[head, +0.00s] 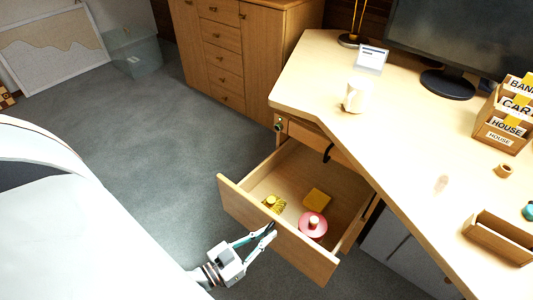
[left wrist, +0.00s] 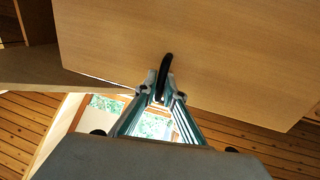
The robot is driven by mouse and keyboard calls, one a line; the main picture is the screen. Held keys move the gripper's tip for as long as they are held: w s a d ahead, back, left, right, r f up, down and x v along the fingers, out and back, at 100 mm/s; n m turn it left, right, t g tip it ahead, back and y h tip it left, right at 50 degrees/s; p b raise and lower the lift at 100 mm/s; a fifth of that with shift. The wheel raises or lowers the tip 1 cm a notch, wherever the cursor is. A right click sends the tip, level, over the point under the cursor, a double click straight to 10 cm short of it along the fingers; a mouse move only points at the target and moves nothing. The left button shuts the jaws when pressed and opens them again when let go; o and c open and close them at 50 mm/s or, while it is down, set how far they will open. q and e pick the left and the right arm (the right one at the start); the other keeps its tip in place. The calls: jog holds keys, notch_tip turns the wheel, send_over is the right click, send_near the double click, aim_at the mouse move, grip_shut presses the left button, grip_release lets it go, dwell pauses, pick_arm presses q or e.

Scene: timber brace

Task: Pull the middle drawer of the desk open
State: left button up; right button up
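The desk drawer (head: 285,237) stands well pulled out from under the desktop, with its inside showing. I cannot tell for sure that it is the middle one. Its wooden front also fills the upper part of the left wrist view (left wrist: 220,60). A black bar handle (left wrist: 166,66) sits on that front. My left gripper (head: 268,231) is at the outer face of the front. In the left wrist view its fingertips (left wrist: 163,92) are closed in around the handle's lower end. My right gripper is in neither view.
In the drawer lie a yellow bundle (head: 274,204), a yellow block (head: 317,199) and a pink round thing (head: 312,226). The desktop (head: 400,140) holds a white mug (head: 355,95), a monitor and a file box (head: 497,132). Carpet (head: 150,150) left of the drawer is clear.

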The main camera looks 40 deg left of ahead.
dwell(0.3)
pick_arm(q)
jog(key=v, duration=1.2)
jog(key=shift+s, duration=0.1)
dwell(0.3)
